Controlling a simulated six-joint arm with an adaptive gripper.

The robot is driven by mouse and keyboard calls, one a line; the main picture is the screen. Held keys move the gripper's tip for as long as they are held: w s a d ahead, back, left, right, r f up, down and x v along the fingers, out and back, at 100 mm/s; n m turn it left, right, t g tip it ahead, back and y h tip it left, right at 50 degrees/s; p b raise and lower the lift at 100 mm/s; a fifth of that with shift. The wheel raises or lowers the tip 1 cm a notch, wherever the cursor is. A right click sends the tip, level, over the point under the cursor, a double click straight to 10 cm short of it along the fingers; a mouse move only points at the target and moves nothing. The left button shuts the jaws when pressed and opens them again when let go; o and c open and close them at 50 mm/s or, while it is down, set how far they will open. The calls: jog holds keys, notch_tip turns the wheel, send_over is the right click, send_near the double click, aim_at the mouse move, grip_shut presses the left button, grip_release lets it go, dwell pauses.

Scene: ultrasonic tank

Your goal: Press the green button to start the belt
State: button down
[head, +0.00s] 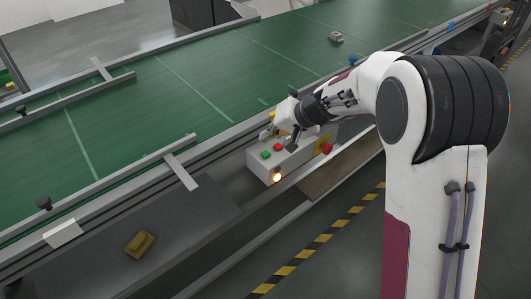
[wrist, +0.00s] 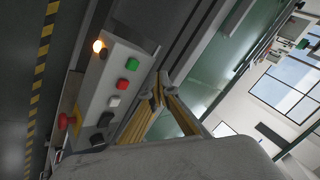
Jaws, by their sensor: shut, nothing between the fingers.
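The green button (head: 265,154) is on the top face of a grey control box (head: 258,165) beside the belt, left of a red button (head: 277,147). In the wrist view the green button (wrist: 132,64) is in full sight near the box's upper end, with the red button (wrist: 123,84) and a white button (wrist: 114,101) below it. My gripper (wrist: 156,86) is shut and empty, its yellowish fingers right of the buttons in the wrist view. Its tips look apart from the green button; their height over the box is unclear. In the head view my gripper partly covers the box's far end.
The green belt (head: 190,85) runs behind the box, with a small grey part (head: 336,37) on it. A lit lamp (head: 276,177) is on the box's front. A red mushroom button (head: 326,148) stands at its right end. A yellow block (head: 140,244) lies front left.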

aim_at(268, 154)
jog(key=w+r+n+t, duration=0.1)
jog(key=w+r, duration=0.1)
jog(key=w, duration=0.1)
jog(key=shift+r, duration=0.3)
jog(key=shift+f, duration=0.15)
jog(key=shift+f, duration=4.3)
